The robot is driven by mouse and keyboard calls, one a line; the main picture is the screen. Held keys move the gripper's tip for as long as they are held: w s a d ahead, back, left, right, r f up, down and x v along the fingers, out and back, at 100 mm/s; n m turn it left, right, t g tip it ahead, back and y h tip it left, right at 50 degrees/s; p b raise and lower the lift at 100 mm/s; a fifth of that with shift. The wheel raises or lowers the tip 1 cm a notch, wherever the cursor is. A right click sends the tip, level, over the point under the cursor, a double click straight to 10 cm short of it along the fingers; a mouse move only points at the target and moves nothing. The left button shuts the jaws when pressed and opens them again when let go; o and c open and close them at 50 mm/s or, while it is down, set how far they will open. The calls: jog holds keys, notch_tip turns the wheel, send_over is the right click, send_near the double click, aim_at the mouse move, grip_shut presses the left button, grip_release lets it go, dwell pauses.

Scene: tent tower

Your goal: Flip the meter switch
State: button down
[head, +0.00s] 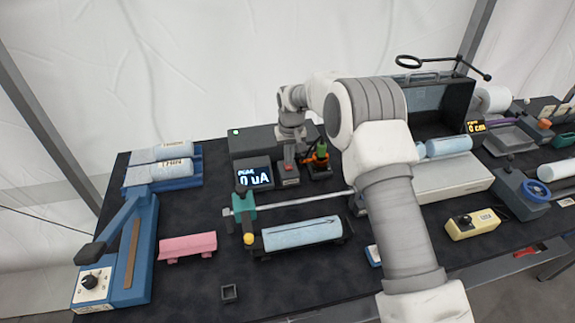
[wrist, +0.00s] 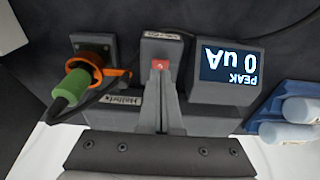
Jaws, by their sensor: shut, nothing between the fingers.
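The meter (head: 254,175) stands on the dark table and its screen reads "PEAK 0 uA". It shows upside down in the wrist view (wrist: 228,65). Beside it is a narrow grey switch box (wrist: 161,47) with a small red switch (wrist: 160,66); the box also shows in the head view (head: 287,180). My gripper (wrist: 160,78) is shut and empty, with its fingertips right at the red switch in the wrist view. I cannot tell whether they touch it. In the head view my gripper (head: 289,160) is over the box, and its tips are hard to make out.
A green-handled tool (wrist: 72,85) in an orange ring stands close on the switch's other side. Blue racks with pale rolls (head: 162,172) are at the left. A pale roll (head: 302,233) and a metal rod (head: 300,200) lie in front.

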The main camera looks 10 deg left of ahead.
aim_at(289, 168)
jog(key=shift+f+b, duration=0.65)
jog(key=shift+f, duration=0.25)
jog(key=shift+r, duration=0.15)
jog(key=shift+r+p, duration=1.6)
jog(key=shift+r, duration=1.8)
